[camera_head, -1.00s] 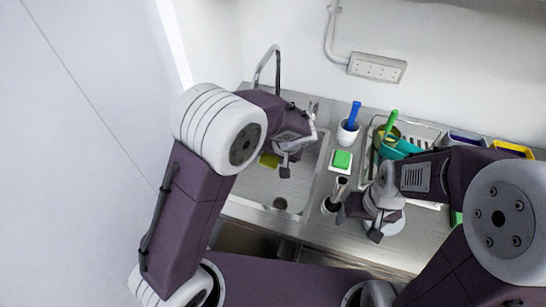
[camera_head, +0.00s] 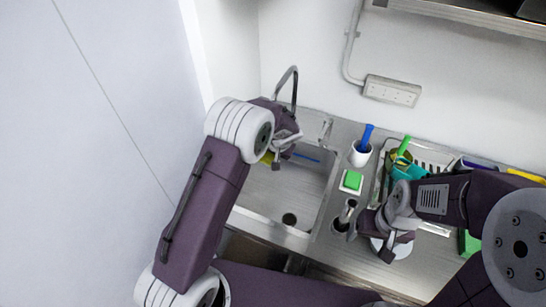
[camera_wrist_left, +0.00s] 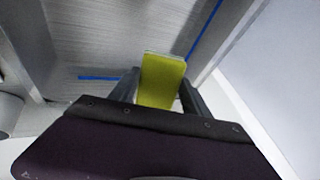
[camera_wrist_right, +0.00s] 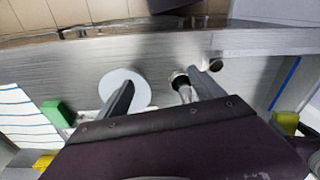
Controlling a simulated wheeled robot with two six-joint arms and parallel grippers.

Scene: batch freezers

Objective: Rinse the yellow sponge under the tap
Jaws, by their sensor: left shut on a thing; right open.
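My left gripper (camera_head: 276,158) is shut on the yellow sponge (camera_wrist_left: 162,80). The sponge is held over the sink (camera_head: 262,200), toward its back left, near the tap (camera_head: 292,78). In the head view only a sliver of the sponge (camera_head: 267,158) shows; the arm hides the rest. The tap's spout arches up behind my left wrist, and its outlet is hidden there. A tap lever (camera_head: 326,130) stands to the right. My right gripper (camera_wrist_right: 162,92) is open and empty over the counter, near a white round plate (camera_wrist_right: 126,88) and a dark-topped metal item (camera_wrist_right: 181,86).
Thin blue strips (camera_head: 305,157) show in the sink; I cannot tell what they are. The drain (camera_head: 289,219) is at the sink's front. A green sponge on a white holder (camera_head: 351,181), a cup with a blue brush (camera_head: 361,152) and a dish rack (camera_head: 432,158) stand right of the sink.

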